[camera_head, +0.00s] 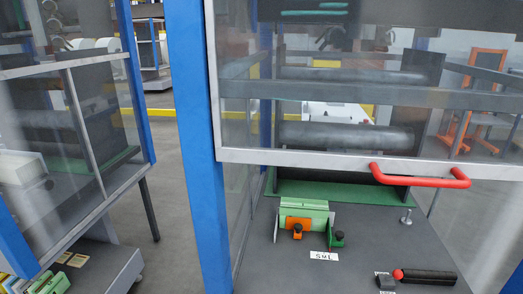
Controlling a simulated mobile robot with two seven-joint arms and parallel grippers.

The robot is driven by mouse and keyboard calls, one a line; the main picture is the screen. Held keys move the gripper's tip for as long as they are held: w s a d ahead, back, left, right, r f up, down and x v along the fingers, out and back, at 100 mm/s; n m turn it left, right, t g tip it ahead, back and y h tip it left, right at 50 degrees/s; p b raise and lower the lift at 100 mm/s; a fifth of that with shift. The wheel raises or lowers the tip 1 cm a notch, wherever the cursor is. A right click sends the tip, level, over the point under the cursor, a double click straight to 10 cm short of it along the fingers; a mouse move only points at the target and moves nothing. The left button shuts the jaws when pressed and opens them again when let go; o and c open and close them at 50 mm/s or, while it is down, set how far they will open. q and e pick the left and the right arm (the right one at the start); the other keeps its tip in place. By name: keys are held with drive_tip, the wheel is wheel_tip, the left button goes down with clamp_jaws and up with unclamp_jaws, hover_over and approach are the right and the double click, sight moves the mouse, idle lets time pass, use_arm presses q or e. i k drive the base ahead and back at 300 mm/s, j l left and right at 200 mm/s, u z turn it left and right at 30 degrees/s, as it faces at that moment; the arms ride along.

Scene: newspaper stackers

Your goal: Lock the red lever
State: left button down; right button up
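A small red knob (398,274) sits at the left end of a black bar (428,277) at the lower right of the grey work surface. A thick red bent handle (420,178) is fixed to the lower frame of the raised transparent guard. I cannot tell which of these red parts is the red lever, nor whether it is locked. Neither of my grippers is in view.
A light green block (304,212) with an orange clamp (297,226) and a dark green clamp (337,238) stands on the grey surface (362,229). A white label (324,256) lies in front. A blue post (196,147) borders the left. A metal knob (407,219) stands at right.

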sight(397, 273)
drive_tip(key=z, duration=1.25)
